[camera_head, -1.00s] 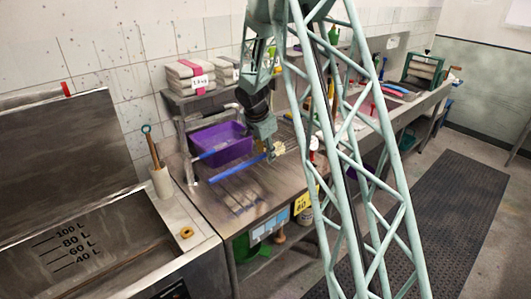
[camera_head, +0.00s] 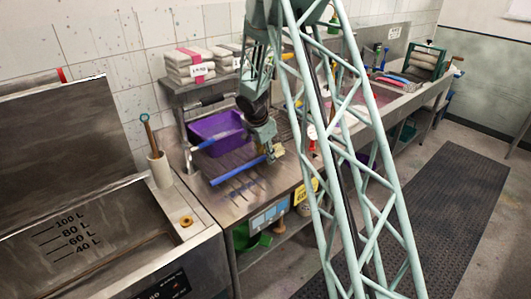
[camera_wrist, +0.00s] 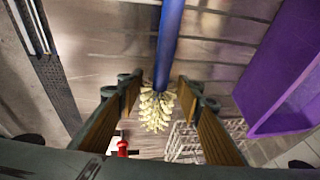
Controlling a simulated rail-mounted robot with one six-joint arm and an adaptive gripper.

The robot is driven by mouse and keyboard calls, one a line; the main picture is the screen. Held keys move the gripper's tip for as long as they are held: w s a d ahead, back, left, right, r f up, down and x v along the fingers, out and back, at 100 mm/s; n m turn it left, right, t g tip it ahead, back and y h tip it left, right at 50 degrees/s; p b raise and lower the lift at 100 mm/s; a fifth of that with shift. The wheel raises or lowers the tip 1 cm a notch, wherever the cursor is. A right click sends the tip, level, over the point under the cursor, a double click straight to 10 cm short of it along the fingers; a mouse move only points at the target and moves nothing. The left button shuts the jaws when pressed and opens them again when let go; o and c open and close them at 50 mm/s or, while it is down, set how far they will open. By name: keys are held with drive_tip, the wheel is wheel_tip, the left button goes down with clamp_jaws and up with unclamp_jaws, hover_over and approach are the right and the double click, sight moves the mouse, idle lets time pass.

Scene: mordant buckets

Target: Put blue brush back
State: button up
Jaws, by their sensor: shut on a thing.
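The blue brush has a long blue handle (camera_head: 238,171) and cream bristles (camera_wrist: 155,108). In the head view it lies slantwise over the steel bench (camera_head: 220,207), in front of the purple tub (camera_head: 213,131). My gripper (camera_head: 268,150) is shut on the brush near its bristle end. In the wrist view the brush shows between the two fingers of my gripper (camera_wrist: 157,85), with the handle running up the picture. The tub also shows at the right there (camera_wrist: 282,75). Whether the brush touches the bench is hard to tell.
A steel vat (camera_head: 60,240) and a white cup (camera_head: 160,171) with a wooden-handled tool stand left. Folded cloths (camera_head: 190,66) lie on the shelf behind. Bare bench lies at the front left.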

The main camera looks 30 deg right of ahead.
drive_tip(key=shift+f+b, duration=1.1)
drive_tip(key=shift+b, duration=0.2)
drive_tip(key=shift+f, duration=0.1)
drive_tip(key=o, duration=0.9)
drive_tip(key=shift+v, duration=6)
